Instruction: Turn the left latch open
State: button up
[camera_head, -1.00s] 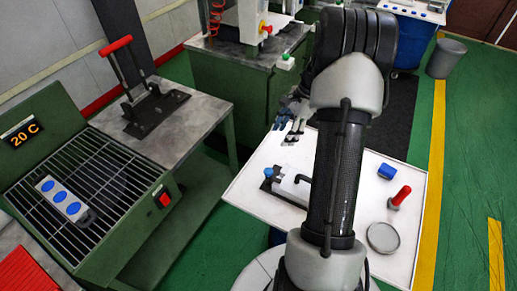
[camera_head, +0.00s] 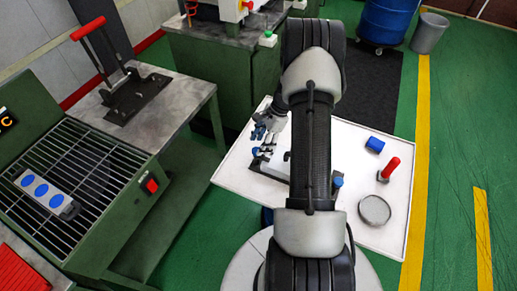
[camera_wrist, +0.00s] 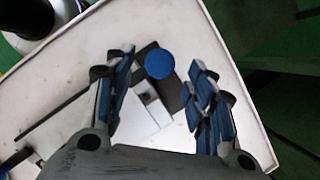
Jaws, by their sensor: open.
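The left latch's round blue knob (camera_wrist: 160,64) shows in the wrist view beside a dark plate and a pale metal block (camera_wrist: 153,98) with a hole. My gripper (camera_wrist: 160,78) is open, with one blue-padded finger on each side of the knob. The knob appears apart from both fingers; their height difference is unclear. In the head view, my gripper (camera_head: 264,140) is over the left end of the fixture (camera_head: 272,168) on the white table. My arm hides the fixture's middle. A second blue knob (camera_head: 337,180) shows right of my arm.
On the white table (camera_head: 345,222) are a blue block (camera_head: 375,145), a red-handled tool (camera_head: 390,169) and a round grey dish (camera_head: 375,210). A grill (camera_head: 100,165) and a side table with a red-handled press (camera_head: 138,97) stand at left.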

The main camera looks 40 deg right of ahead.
jog(key=shift+x, duration=1.4)
jog(key=shift+c, duration=0.2)
jog(key=c, duration=1)
